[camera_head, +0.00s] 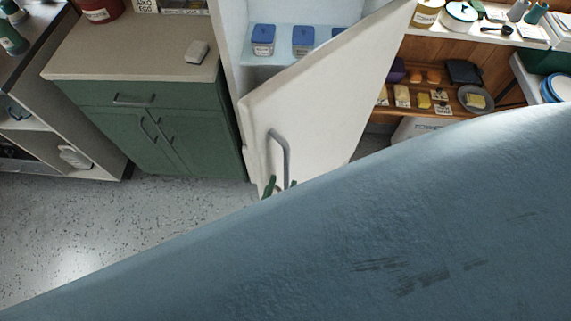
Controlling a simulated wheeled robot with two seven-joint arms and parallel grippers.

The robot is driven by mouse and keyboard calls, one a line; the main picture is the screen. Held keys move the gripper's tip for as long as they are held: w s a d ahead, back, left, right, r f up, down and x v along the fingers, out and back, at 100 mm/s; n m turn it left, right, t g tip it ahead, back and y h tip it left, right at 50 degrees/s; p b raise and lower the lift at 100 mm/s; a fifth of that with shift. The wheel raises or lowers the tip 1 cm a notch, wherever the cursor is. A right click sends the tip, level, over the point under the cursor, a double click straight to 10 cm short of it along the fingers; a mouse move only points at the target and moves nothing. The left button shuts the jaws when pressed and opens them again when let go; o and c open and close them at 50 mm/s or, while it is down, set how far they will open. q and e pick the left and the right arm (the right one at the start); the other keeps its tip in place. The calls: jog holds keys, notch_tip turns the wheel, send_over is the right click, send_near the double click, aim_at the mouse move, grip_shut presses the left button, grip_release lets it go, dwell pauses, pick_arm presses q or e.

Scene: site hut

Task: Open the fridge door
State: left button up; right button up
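The white fridge door (330,95) stands swung out from the fridge body (232,38), and the shelf inside shows. The door has a grey bar handle (284,152) near its left edge. The green fingertips of my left gripper (282,184) are at the handle's lower end, one on each side of it. They stand apart, with a gap between the left fingertip and the bar. The rest of this gripper is hidden behind a large blue-grey surface close to the camera. My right gripper is not in view.
Blue-lidded containers (303,40) stand on the fridge shelf. A green cabinet (150,125) with a beige top stands left of the fridge. A wooden shelf unit (425,60) with food and dishes is behind the door at right. Speckled floor (110,220) is clear at left.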

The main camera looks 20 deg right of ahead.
pick_arm(q)
jog(key=v, duration=0.9)
jog(key=shift+d, duration=0.1)
jog(key=shift+c, duration=0.4)
